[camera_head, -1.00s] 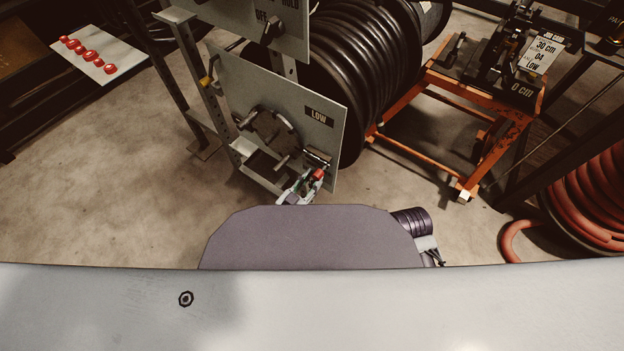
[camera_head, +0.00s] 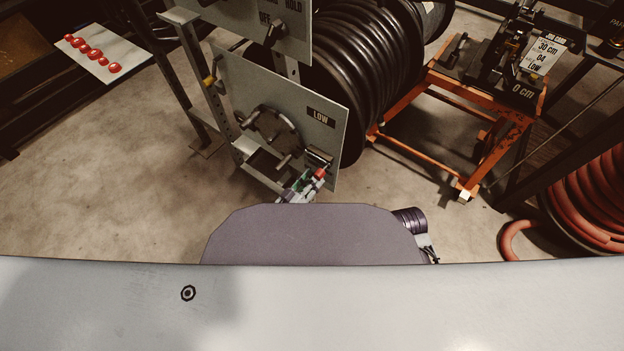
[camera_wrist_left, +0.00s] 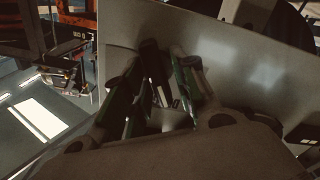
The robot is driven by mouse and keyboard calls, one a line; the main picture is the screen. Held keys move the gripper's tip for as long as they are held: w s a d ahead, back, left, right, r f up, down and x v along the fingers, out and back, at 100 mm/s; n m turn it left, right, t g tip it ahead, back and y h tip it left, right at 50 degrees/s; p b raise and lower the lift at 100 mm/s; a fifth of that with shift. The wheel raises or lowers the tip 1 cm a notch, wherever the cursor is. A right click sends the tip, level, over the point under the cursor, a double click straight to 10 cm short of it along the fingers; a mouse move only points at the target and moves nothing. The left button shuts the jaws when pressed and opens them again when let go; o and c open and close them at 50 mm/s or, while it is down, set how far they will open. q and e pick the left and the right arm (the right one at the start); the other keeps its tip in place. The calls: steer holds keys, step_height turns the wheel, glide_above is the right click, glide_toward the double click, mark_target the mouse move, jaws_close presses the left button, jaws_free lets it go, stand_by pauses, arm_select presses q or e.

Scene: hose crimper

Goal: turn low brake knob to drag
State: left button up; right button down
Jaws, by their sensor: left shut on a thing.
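The lower panel (camera_head: 232,95) is a grey plate labelled LOW (camera_head: 320,117), with a round flanged fitting (camera_head: 272,130) on its face. My left gripper (camera_head: 304,184) is at this panel's lower right edge, below the LOW label. A dark knob (camera_wrist_left: 152,62) shows between the fingers of my left gripper (camera_wrist_left: 160,88) in the left wrist view, close to the grey plate. The fingers are shut on it. A small red part shows by the gripper in the head view. The knob's setting marks are hidden or too dark to read. My right gripper is out of view.
An upper panel (camera_head: 250,22) with its own dark knob (camera_head: 273,33) and OFF and HOLD marks stands above. A black hose reel (camera_head: 365,70) is behind the panels. An orange stand (camera_head: 480,165) and red hose (camera_head: 590,205) are right. Open floor (camera_head: 100,170) lies left.

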arm_select(q)
steer(key=o, duration=0.7)
steer(key=v, duration=1.2)
stand_by(0.4)
stand_by(0.5)
